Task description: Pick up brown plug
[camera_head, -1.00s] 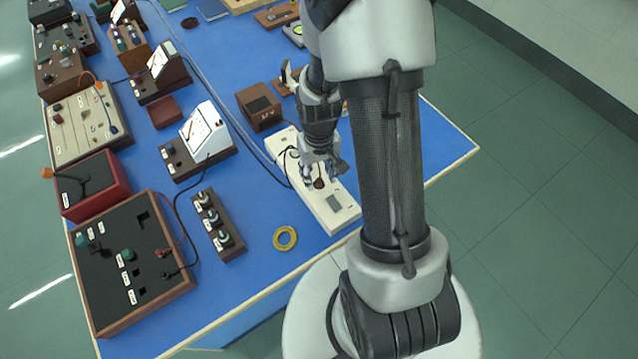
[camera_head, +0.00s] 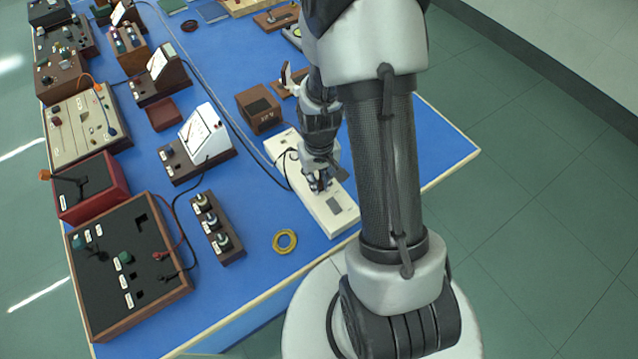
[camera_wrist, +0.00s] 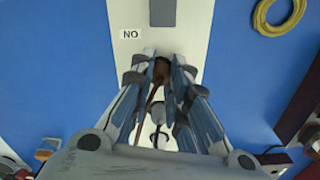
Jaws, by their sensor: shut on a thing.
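The brown plug (camera_wrist: 162,70) shows in the wrist view between the fingertips of my gripper (camera_wrist: 162,78), over the white strip. My gripper is shut on the plug. In the head view my gripper (camera_head: 322,186) is low over the white strip (camera_head: 330,218), and its fingers hide the plug. I cannot tell whether the plug touches the strip or is clear of it. In the wrist view the white strip (camera_wrist: 130,60) carries a label reading "NO" and a grey square (camera_wrist: 162,12).
A yellow ring (camera_head: 285,241) lies on the blue bench left of the strip. A brown box (camera_head: 258,110) stands behind it. A black cable (camera_head: 288,170) runs beside the strip. A three-knob block (camera_head: 217,228) and several instrument boxes fill the left. Bare blue bench lies around the ring.

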